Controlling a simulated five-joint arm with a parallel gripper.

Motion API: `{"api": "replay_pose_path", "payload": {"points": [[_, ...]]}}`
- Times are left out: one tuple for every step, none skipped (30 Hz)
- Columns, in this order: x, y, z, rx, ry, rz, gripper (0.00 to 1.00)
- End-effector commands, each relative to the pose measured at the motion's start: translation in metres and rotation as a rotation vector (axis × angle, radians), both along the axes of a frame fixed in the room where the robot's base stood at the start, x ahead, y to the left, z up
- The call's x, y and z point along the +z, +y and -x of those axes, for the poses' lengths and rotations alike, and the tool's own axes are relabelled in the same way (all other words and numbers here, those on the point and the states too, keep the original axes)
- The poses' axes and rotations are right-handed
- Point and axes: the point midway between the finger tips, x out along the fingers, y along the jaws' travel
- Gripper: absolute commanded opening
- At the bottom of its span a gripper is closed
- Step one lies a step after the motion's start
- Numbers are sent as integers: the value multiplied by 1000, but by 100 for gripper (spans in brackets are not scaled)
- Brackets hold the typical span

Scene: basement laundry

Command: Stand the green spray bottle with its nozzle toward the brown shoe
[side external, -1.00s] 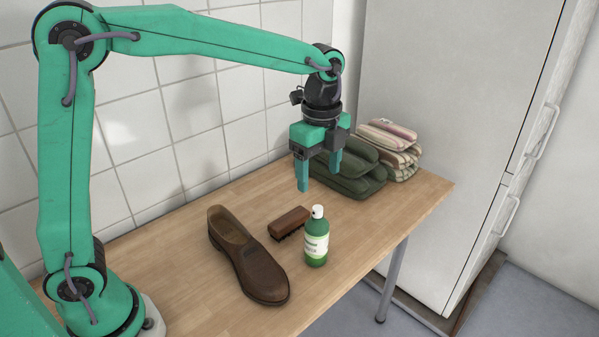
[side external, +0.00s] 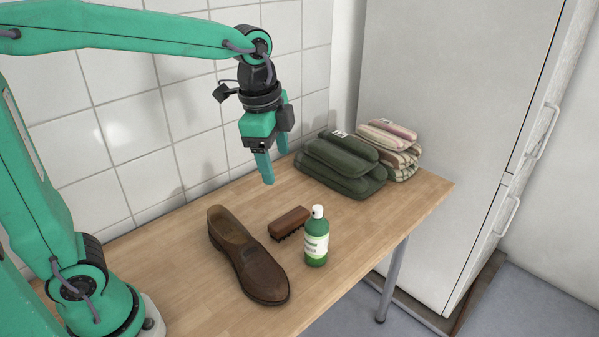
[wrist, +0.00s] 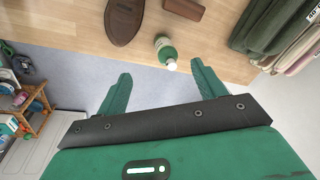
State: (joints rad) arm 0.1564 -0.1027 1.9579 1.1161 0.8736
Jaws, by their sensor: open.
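The green spray bottle (side external: 316,246) stands upright on the wooden table near its front edge, with a white nozzle top and a pale label. Which way the nozzle points is too small to tell. The brown shoe (side external: 258,272) lies to its left, apart from it. In the wrist view the bottle (wrist: 164,48) is beyond the fingertips, with the shoe (wrist: 122,22) to its upper left. My gripper (side external: 275,167) is open and empty, raised above the table behind the bottle and shoe. Its two fingers (wrist: 161,70) also show in the wrist view.
A brown brush (side external: 288,221) lies between shoe and bottle, close behind them. Folded dark green cloths (side external: 340,165) and striped cloths (side external: 392,150) are stacked at the table's back right. A tiled wall (side external: 150,130) runs behind the wooden table (side external: 365,225).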

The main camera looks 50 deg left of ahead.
Motion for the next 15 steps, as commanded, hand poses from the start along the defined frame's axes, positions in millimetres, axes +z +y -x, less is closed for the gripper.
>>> {"api": "replay_pose_path", "payload": {"points": [[4, 6, 11, 63, -22, 13, 69], [5, 9, 16, 103, -33, 21, 69], [6, 13, 23, 154, -49, 33, 69], [7, 15, 29, 193, -60, 43, 69], [8, 18, 35, 233, -72, 52, 69], [8, 22, 42, 287, -87, 65, 69], [8, 24, 48, 326, -98, 75, 69], [8, 27, 53, 364, -110, 86, 69], [8, 30, 60, 415, -125, 101, 69], [7, 32, 66, 454, -135, 113, 69], [7, 34, 71, 493, -146, 125, 69], [6, 37, 78, 544, -161, 141, 69], [5, 39, 84, 581, -173, 154, 69], [3, 41, 89, 620, -183, 166, 69], [2, 44, 96, 670, -198, 184, 69]]}}
